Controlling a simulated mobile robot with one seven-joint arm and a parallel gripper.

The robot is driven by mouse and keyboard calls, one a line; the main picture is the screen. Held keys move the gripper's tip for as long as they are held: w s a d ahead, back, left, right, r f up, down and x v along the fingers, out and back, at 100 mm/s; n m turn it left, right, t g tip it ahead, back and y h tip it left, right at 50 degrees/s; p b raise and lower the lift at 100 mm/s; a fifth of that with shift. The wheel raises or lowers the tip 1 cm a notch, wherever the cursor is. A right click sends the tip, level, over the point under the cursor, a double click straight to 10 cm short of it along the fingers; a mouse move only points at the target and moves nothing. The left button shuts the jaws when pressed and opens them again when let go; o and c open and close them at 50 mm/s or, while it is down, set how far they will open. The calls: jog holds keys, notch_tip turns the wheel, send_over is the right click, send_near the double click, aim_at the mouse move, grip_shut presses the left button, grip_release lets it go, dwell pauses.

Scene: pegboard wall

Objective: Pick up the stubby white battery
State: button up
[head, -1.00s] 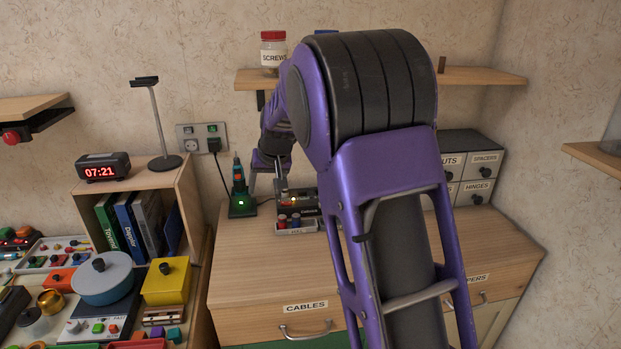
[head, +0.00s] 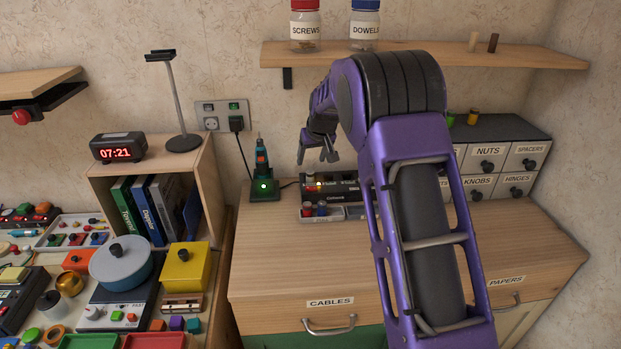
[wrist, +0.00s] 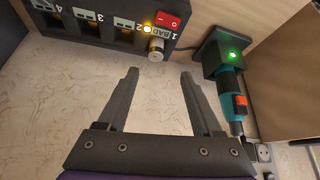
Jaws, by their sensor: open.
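A short, pale whitish cylinder (wrist: 156,50), which looks like the stubby white battery, stands at the bay marked 1 of a black charger (wrist: 88,26) in the wrist view. A BAD label and a lit yellow lamp are beside it. The charger also shows in the head view (head: 345,188), on the cabinet top; the white battery is too small to make out surely there. My gripper (head: 321,157) is above the charger, fingers apart and empty. In the wrist view my gripper (wrist: 159,72) has its fingertips spread either side of the cylinder's line, apart from it.
A grey tray (head: 322,215) with small cylinders sits in front. Drawers (head: 490,165) stand right, a shelf (head: 430,56) above. The front cabinet top is clear.

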aim_at(311, 171)
jog(key=x, duration=0.7)
jog(key=shift+w+d+f, duration=0.1)
jog(key=shift+d+f, duration=0.15)
jog(key=shift+d, duration=0.15)
grip_shut()
